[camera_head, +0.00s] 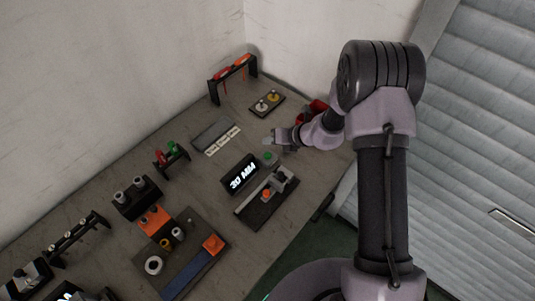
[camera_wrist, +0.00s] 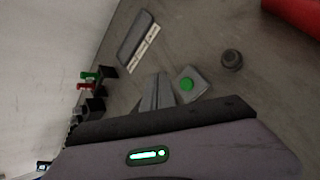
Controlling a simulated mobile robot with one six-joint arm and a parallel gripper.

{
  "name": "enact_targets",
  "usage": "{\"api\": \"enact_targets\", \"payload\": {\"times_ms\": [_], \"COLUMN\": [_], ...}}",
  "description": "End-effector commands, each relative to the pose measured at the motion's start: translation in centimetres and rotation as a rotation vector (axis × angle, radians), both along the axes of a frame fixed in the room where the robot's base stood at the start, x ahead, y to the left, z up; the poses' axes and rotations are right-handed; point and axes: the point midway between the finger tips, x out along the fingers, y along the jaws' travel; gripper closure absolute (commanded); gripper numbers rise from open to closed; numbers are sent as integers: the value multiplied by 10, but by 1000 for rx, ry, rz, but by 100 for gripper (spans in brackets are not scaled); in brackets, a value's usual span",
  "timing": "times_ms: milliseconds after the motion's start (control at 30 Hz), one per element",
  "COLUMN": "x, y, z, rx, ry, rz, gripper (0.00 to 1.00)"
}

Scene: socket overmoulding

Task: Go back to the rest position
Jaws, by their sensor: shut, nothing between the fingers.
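My gripper (camera_head: 273,141) hangs over the table near its far right part, beside a green button (camera_head: 270,157) and to the right of a labelled tray (camera_head: 216,136). In the wrist view my gripper (camera_wrist: 158,88) shows its fingers together with nothing between them. The green button box (camera_wrist: 188,84) is just right of the fingers there. The fingers look apart from it, though their height above the table is hard to judge.
A display reading 30 MM (camera_head: 240,176) and a fixture (camera_head: 266,197) stand near the front edge. Racks with red tools (camera_head: 233,73) and green ones (camera_head: 172,149) stand along the wall. A red bin (camera_head: 316,108) is partly behind my arm. A dark round knob (camera_wrist: 231,60) sits near the button.

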Motion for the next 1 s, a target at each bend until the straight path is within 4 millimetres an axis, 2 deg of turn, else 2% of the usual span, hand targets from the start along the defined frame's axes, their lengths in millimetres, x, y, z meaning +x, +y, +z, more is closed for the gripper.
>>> {"api": "enact_targets", "payload": {"times_ms": [167,233,267,367,400,467,500,567,600,700,800,900,1000], "x": [0,0,-1,-17,-32,-64,-88,-129,-157,-223,-270,-295,-305], "y": [0,1,2,7,7,4,-1,-12,-21,-52,-82,-104,-115], "z": [0,10,20,80,108,146,167,190,201,210,205,200,198], "rx": [0,-11,-25,-121,-184,-296,-381,-521,-625,-894,-1123,-1271,-1335], "ry": [-1,-30,-60,-253,-358,-518,-622,-766,-855,-1016,-1080,-1083,-1074], "rz": [1,34,72,313,448,665,808,1029,1176,1526,1805,1984,2063], "gripper": [100,100,100,100,100,100,100,100,100,100,100,100,100]}}
